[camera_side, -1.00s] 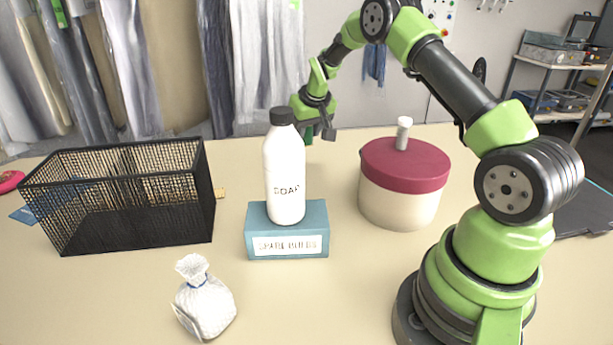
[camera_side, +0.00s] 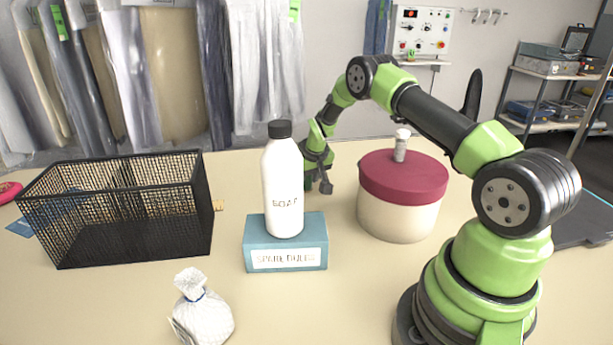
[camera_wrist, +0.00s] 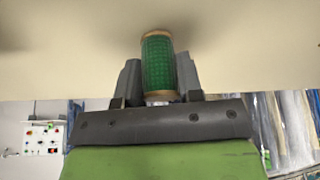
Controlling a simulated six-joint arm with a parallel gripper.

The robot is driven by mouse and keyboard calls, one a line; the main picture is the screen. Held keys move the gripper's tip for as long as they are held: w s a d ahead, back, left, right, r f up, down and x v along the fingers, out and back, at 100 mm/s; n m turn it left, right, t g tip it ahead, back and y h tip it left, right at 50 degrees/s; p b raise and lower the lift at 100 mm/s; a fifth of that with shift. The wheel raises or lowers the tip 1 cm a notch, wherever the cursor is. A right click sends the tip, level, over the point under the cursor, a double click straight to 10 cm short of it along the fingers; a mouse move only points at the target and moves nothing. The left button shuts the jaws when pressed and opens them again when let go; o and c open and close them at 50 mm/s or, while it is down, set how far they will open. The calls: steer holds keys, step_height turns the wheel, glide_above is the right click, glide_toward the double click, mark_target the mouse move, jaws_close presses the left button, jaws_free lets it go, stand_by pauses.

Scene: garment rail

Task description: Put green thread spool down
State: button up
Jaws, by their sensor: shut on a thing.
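The green thread spool (camera_wrist: 158,62) has tan ends and stands between the two grey fingers of my gripper (camera_wrist: 158,82) in the wrist view. My gripper is shut on it. In the side view my gripper (camera_side: 318,183) is low over the far part of the table, behind and right of the white soap bottle (camera_side: 284,195). The spool is mostly hidden there by the bottle and the gripper. The spool's far end is close to the table surface in the wrist view; I cannot tell whether it touches.
The bottle stands on a blue spare bulbs box (camera_side: 287,242). A cream canister with a red lid (camera_side: 402,177) is right of my gripper. A black wire basket (camera_side: 128,250) is at left, and a white tied bag (camera_side: 203,315) is in front. Hanging garments (camera_side: 180,70) line the back.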

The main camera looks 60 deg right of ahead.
steer(key=o, duration=0.9)
steer(key=shift+f, duration=0.1)
steer(key=s+a+r+t, duration=0.1)
steer(key=s+a+r, duration=0.35)
steer(key=r, duration=0.45)
steer(key=s+a+r+y, duration=0.1)
steer(key=s+a+r, duration=0.2)
steer(key=a+r, duration=0.45)
steer(key=s+a+r+t, duration=0.1)
steer(key=s+a+r, duration=0.3)
steer(key=r, duration=0.7)
steer(key=s+a+y, duration=0.1)
steer(key=s+a, duration=0.2)
steer(key=s, duration=0.2)
steer(key=s+a+r+n+y, duration=0.1)
steer(key=s+a, duration=0.1)
steer(key=s, duration=0.3)
steer(key=s+a+r+t+y, duration=0.1)
steer(key=s+a, duration=0.2)
steer(key=s, duration=0.2)
steer(key=shift+s+a, duration=0.25)
steer(key=shift+a, duration=0.1)
